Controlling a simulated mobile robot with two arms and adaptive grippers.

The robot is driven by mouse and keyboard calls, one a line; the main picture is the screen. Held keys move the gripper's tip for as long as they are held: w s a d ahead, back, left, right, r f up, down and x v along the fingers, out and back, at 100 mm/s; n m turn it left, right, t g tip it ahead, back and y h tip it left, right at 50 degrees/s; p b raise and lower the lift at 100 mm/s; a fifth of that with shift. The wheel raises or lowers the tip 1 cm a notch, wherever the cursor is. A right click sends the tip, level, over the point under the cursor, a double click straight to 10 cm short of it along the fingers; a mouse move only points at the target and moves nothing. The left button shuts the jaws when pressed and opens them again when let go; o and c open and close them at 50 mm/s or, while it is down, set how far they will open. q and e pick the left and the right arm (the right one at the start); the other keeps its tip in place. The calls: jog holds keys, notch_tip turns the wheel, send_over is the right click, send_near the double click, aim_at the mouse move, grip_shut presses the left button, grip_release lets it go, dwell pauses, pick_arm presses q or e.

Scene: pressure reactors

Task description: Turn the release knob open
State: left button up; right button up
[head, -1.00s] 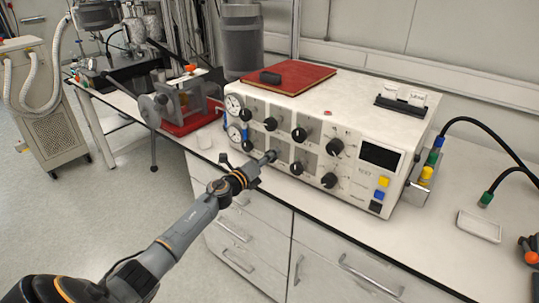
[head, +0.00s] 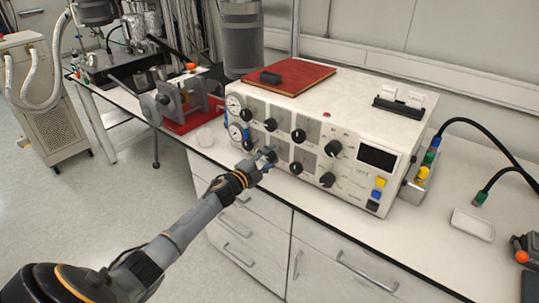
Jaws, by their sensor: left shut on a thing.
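The white control box (head: 385,118) stands on the bench, with two rows of black knobs on its front panel. My left gripper (head: 268,157) is at the lower row, at the second knob from the left, and is shut on that knob. The lower-row knobs on either side, the left one (head: 247,145) and the right one (head: 296,167), are free of the gripper.
Two round gauges (head: 235,118) sit at the panel's left end. A red board (head: 300,76) lies on top of the box. A white tray (head: 473,224) and cables are on the right. Bench drawers (head: 240,232) lie below my left arm.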

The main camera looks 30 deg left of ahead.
pick_arm(q)
jog(key=shift+n, duration=0.8)
jog(key=o, duration=1.2)
jog(key=shift+a, duration=0.1)
jog(key=shift+c, duration=0.2)
jog(key=s, duration=1.2)
jog(key=shift+a, duration=0.45)
